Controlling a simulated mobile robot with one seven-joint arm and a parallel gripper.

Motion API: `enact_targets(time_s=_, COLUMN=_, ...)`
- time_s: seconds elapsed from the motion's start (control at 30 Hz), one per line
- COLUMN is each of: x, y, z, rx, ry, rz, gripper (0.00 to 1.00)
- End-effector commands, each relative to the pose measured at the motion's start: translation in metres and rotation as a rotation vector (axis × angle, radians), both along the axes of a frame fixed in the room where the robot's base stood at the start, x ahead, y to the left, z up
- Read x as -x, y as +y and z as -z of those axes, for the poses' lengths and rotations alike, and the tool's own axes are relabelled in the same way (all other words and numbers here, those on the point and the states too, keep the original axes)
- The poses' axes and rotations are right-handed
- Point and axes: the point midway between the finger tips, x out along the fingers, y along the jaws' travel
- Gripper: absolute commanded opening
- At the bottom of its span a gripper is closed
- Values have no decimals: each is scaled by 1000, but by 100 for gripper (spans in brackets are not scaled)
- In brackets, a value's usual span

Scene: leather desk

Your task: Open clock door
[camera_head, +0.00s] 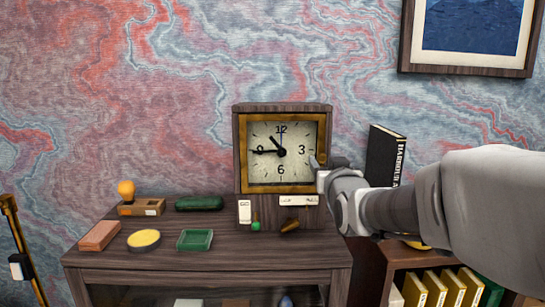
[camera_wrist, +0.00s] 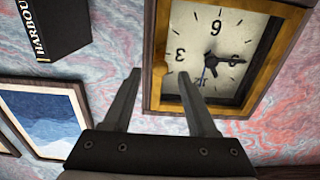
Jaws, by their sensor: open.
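The clock (camera_head: 282,107) is a dark wooden box standing against the wall at the back of the desk. Its door has a gold frame (camera_head: 285,188) around a pale dial (camera_head: 265,170) and looks shut. In the wrist view the gold frame (camera_wrist: 272,60) and dial (camera_wrist: 225,25) appear upside down. My gripper (camera_head: 317,162) is at the right edge of the clock. In the wrist view the gripper's fingers (camera_wrist: 160,75) are apart with nothing held. Contact cannot be told.
A black book (camera_head: 384,155) stands right of the clock, behind my arm. The desk top (camera_head: 200,260) holds a brick-coloured block (camera_head: 100,236), a yellow disc (camera_head: 144,240), a green tray (camera_head: 195,240) and a green case (camera_head: 199,203). A framed picture (camera_head: 470,65) hangs upper right.

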Motion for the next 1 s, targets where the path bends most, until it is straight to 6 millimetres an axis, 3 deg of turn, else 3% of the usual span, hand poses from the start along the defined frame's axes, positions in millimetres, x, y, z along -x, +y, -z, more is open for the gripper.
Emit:
enact_targets(time_s=0.2, x=-21, y=0, z=0, rx=0, ry=0, rz=0, gripper=58)
enact_targets(time_s=0.6, x=-27, y=0, z=0, rx=0, ry=-1, rz=0, gripper=58)
enact_targets(time_s=0.93, x=-27, y=0, z=0, rx=0, ry=-1, rz=0, gripper=0)
enact_targets(time_s=1.0, x=-27, y=0, z=0, rx=0, ry=-1, rz=0, gripper=0)
